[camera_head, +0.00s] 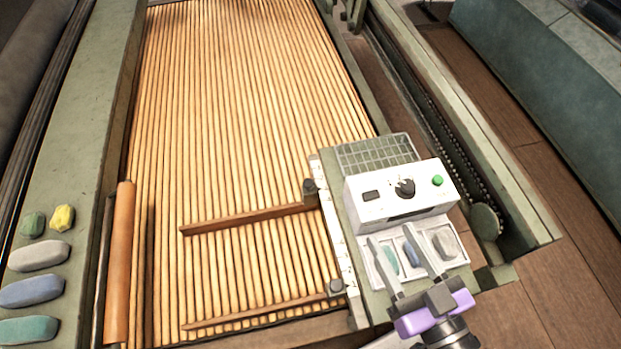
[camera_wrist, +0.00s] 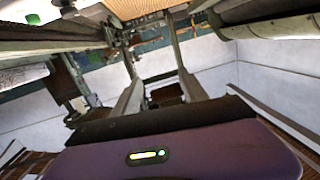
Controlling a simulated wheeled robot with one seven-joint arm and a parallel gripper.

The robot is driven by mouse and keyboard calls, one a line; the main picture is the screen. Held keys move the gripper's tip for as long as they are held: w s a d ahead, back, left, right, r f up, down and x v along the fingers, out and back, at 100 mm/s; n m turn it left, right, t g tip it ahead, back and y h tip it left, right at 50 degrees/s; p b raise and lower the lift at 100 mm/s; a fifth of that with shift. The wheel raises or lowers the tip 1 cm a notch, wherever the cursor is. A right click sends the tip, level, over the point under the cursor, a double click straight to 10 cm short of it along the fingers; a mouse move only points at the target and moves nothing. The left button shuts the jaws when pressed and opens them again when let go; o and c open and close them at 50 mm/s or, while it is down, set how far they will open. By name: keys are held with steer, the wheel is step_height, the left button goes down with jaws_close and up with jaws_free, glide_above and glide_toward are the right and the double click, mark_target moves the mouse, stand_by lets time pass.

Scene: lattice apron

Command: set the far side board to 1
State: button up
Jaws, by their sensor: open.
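The far side board (camera_head: 250,217) is a brown wooden strip lying across the slatted lattice bed. Its right end meets a dark slider block (camera_head: 310,190) on a pale marked scale (camera_head: 335,225). The marks are too small to read, so I cannot tell its setting. A second, nearer board (camera_head: 255,311) ends at another dark block (camera_head: 337,287) lower on the scale. My gripper (camera_head: 391,236) is open and empty, with its two grey fingers over the small tray right of the scale. The fingers also show in the wrist view (camera_wrist: 158,80); I cannot pick out the boards there.
A white control box (camera_head: 400,194) with a dark knob and green button stands just beyond my fingers. A compartmented tray (camera_head: 459,259) holding stones lies below them. An orange roller (camera_head: 120,265) and several coloured stones (camera_head: 40,257) are at left. The lattice between the boards is clear.

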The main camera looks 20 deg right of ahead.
steer(key=w+d+f+m+g+y+p, duration=0.15)
steer(key=w+f+m, duration=0.25)
steer(key=w, duration=0.8)
steer(key=w+d+f+m+g+p, duration=0.1)
steer(key=w+f+m+g, duration=0.3)
steer(key=w, duration=0.8)
steer(key=w+d+f+m+g+y+p, duration=0.15)
steer(key=w+f+m, duration=0.3)
steer(key=w, duration=0.75)
steer(key=m+g+y, duration=0.2)
steer(key=m+g, duration=0.6)
steer(key=m, duration=0.3)
glide_toward(309, 182)
steer(key=f, duration=0.1)
steer(key=shift+a+b+x, duration=0.1)
steer(key=shift+b+x, duration=0.05)
steer(key=shift+x, duration=1.8)
steer(key=shift+a+b+x, duration=0.15)
steer(key=shift+x, duration=1.8)
steer(key=shift+c, duration=0.2)
jaws_close()
